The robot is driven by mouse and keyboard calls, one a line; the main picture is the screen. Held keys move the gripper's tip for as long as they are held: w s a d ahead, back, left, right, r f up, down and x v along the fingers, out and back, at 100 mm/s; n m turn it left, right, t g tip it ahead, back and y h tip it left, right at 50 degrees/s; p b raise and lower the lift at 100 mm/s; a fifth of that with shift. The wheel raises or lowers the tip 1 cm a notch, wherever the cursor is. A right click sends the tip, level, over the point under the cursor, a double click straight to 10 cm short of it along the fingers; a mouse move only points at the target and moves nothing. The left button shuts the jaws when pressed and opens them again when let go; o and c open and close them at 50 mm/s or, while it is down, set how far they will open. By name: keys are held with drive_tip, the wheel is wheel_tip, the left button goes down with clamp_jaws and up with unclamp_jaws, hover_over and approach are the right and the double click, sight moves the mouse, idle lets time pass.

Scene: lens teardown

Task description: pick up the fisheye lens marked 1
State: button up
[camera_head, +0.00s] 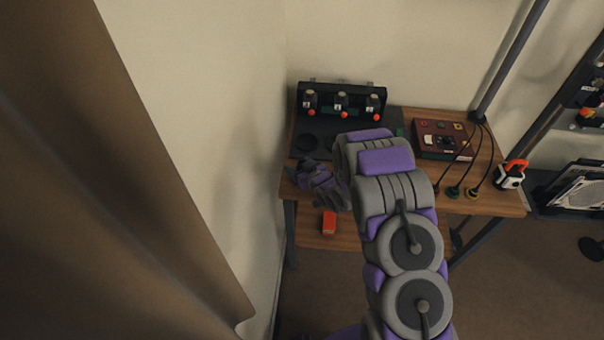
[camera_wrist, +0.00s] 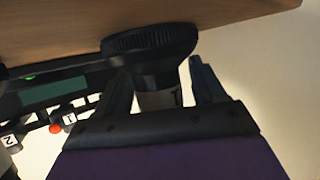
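A dark lens with a wide ribbed black ring (camera_wrist: 150,45) and a narrower grey body shows in the wrist view. Its body lies between the two fingers of my gripper (camera_wrist: 160,90). A light gap shows beside the right finger, so the fingers stand open around it. A small dark mark on the body is too unclear to read. In the head view my gripper (camera_head: 308,168) is low at the table's left front part, and the lens cannot be made out clearly there. A label "1" (camera_wrist: 69,119) shows on the rack in the wrist view.
A black rack (camera_head: 342,98) with several orange knobs stands at the back of the wooden table (camera_head: 478,200), behind a dark mat with a round black disc (camera_head: 307,142). A dark red box (camera_head: 443,139), cables and an orange-white tool (camera_head: 511,174) are right. A red block (camera_head: 329,223) sits lower.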

drive_tip(key=c, duration=1.1)
drive_tip(key=shift+r, duration=0.1)
drive_tip(key=shift+r, duration=0.25)
wheel_tip(320, 180, up, 4)
drive_tip(key=shift+f+p, duration=0.2)
drive_tip(key=shift+p, duration=0.7)
drive_tip(key=s+d+p, duration=0.3)
drive_tip(key=s+p, duration=0.3)
drive_tip(key=s, duration=0.9)
drive_tip(key=shift+s+d+r, duration=0.25)
drive_tip(key=shift+d+r, duration=0.15)
